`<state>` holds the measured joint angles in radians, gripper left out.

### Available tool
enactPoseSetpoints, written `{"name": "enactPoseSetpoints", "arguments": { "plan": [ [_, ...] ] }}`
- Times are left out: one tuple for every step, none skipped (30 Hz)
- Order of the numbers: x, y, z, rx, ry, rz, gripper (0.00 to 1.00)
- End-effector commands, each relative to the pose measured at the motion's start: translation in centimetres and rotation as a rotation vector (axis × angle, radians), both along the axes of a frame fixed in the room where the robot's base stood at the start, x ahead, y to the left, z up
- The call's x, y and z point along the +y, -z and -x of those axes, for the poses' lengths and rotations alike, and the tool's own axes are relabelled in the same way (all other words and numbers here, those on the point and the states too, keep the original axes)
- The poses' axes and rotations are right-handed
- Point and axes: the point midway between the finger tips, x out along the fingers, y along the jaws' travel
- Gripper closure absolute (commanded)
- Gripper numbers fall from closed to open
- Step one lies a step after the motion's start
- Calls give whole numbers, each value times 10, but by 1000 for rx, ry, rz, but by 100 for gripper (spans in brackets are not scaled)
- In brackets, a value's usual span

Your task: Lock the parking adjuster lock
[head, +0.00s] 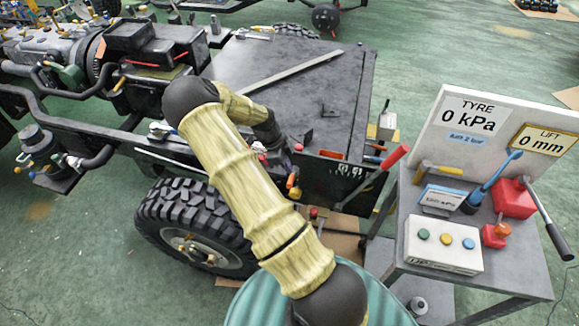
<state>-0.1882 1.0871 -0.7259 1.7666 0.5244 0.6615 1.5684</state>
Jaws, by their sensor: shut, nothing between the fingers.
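My arm reaches up from the bottom of the head view, bends at a dark elbow and comes down at the chassis's rear edge. My gripper (284,164) is a small dark shape there, pointing down, shut and empty. Small orange and red fittings (293,183) sit just below its tip; I cannot tell whether they touch. I cannot tell which fitting is the parking adjuster lock, and my arm hides part of this area.
A chassis with a flat grey deck (290,75) fills the upper middle. A big tyre (165,225) stands below it. A red-handled lever (387,160) leans right of my gripper. A grey bench (510,275) with buttons and gauge signs stands at the right.

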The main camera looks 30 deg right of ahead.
Motion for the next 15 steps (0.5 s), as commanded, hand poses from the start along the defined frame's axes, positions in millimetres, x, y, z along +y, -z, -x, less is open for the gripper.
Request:
{"name": "enactPoseSetpoints", "arguments": {
  "plan": [
    [2,-13,-1,0,0,0,100],
    [3,-16,-2,0,1,0,100],
    [3,-20,-3,0,1,0,100],
    [4,-23,-3,0,2,0,100],
    [4,-25,-3,0,2,0,100],
    [5,-27,-4,0,2,0,100],
    [5,-28,-4,0,3,0,100],
    [5,-29,-4,1,3,1,100],
    [6,-29,-4,1,3,1,100],
    [6,-29,-4,1,3,1,100],
    [6,-29,-4,1,4,0,100],
    [6,-29,-4,1,4,0,100],
    [6,-29,-4,1,4,0,100],
    [6,-28,-4,1,4,0,100],
    [6,-28,-4,1,4,0,100]
  ]
}}
